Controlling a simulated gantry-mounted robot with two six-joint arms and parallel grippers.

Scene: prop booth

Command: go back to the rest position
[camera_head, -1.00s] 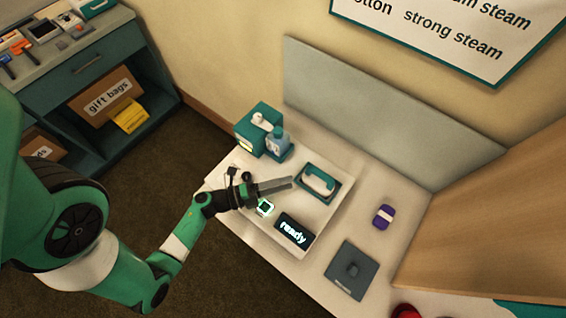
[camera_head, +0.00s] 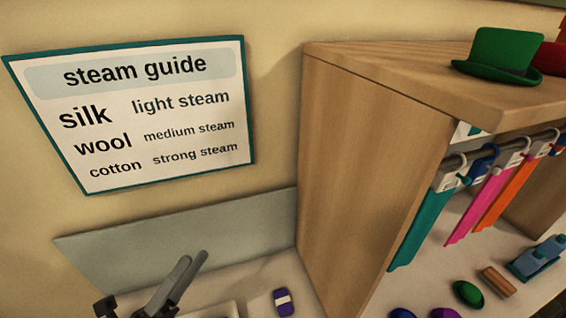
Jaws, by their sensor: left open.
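My left gripper (camera_head: 184,277) shows at the bottom of the head view, left of centre. Its two grey fingers point up and to the right, spread apart with nothing between them. It is above the white counter, in front of the grey back panel (camera_head: 180,240). The rest of my left arm is cut off by the lower edge. My right gripper is not in view.
A purple item with a white band (camera_head: 284,302) lies on the counter right of my left gripper. A tall wooden cabinet (camera_head: 360,170) stands at the right, with a green hat (camera_head: 498,55) on top and colourful strips (camera_head: 424,225) hanging inside. A steam guide sign (camera_head: 135,112) hangs on the wall.

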